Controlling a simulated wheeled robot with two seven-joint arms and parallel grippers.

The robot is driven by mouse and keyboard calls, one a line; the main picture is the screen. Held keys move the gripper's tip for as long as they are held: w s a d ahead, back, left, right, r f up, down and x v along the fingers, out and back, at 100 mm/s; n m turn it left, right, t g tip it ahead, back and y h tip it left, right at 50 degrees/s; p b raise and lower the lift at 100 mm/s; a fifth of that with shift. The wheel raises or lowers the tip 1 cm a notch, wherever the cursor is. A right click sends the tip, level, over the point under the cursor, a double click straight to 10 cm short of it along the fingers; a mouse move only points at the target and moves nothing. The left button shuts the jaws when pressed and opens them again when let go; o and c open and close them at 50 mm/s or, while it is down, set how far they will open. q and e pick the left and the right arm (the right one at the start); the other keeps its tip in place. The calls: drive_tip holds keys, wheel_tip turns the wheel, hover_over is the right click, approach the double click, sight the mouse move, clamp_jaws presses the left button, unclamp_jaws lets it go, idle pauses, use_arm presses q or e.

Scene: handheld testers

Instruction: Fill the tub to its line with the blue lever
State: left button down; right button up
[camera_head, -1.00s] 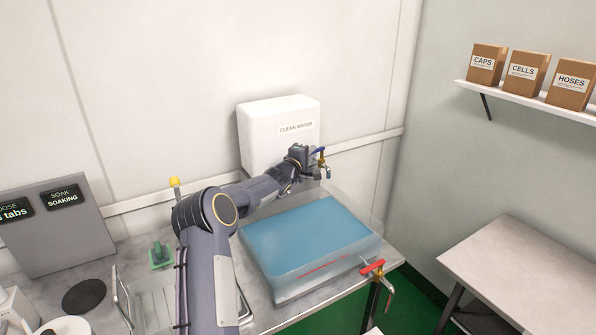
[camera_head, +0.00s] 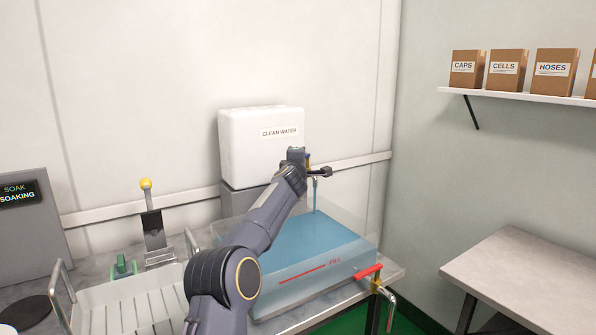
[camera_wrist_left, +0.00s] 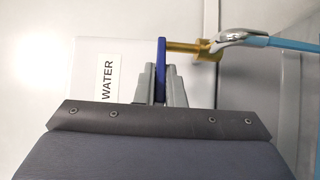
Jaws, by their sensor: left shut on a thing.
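The clear tub (camera_head: 368,262) stands on the counter with blue water (camera_head: 300,240) in it. A red line marked FILL (camera_head: 303,273) is on its front wall; I cannot tell exactly how the water surface sits against it. My left gripper (camera_head: 304,162) is at the tap of the white clean water tank (camera_head: 240,145). In the left wrist view my gripper (camera_wrist_left: 160,85) is shut on the blue lever (camera_wrist_left: 161,65), on the brass tap (camera_wrist_left: 190,48). A blue stream (camera_head: 315,195) runs from the spout into the tub; it also shows in the wrist view (camera_wrist_left: 285,42).
A red-handled drain tap (camera_head: 368,271) sits at the tub's front right corner. A draining rack (camera_head: 130,300), a yellow-knobbed holder (camera_head: 153,225) and a green item (camera_head: 122,265) stand to the left. A bare table (camera_head: 530,265) is at the right, below a shelf of boxes.

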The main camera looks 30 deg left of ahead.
use_arm(q)
drive_tip(key=shift+d+f+n+y+b, duration=0.1)
drive_tip(key=shift+d+n+y+b, duration=0.05)
drive_tip(key=shift+n+y+b, duration=0.2)
idle(0.4)
drive_tip(key=c, duration=1.5)
unclamp_jaws()
drive_tip(key=shift+s+d+b, duration=0.2)
drive_tip(key=shift+b, duration=0.25)
drive_tip(key=shift+b+v, duration=1.9)
drive_tip(key=shift+v, duration=1.75)
